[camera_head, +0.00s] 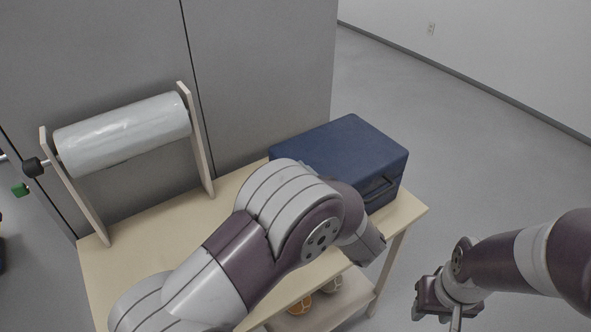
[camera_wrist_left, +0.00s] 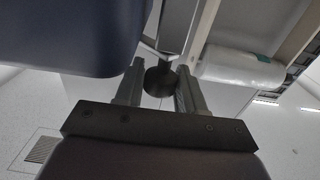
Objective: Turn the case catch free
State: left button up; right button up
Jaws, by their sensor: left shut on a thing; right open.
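The blue case (camera_head: 340,150) stands closed on the right end of the wooden table, a dark handle on its front side. It also fills the upper left of the left wrist view (camera_wrist_left: 65,35). My left arm reaches across the table to the case front and hides part of it, with the fingers out of sight in the head view. In the left wrist view my left gripper (camera_wrist_left: 160,88) is shut on a dark round knob (camera_wrist_left: 160,79), apparently the case catch. My right gripper (camera_head: 447,305) is open and empty, off the table at lower right.
A pale roll (camera_head: 125,132) on a wooden stand occupies the back left of the table (camera_head: 150,232). A lower shelf (camera_head: 345,300) holds an orange object (camera_head: 300,305) and a pale one. The floor right of the table is clear.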

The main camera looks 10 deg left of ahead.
pick_arm(q)
jog(key=n+g+y, duration=0.2)
jog(key=g, duration=0.1)
jog(key=shift+n+p, duration=0.3)
jog(key=shift+p, duration=0.05)
jog(key=shift+n+g+y, duration=1.3)
jog(key=shift+n+g, duration=0.3)
jog(key=shift+g, duration=1.1)
jog(key=o, duration=0.9)
jog(key=shift+o, duration=0.2)
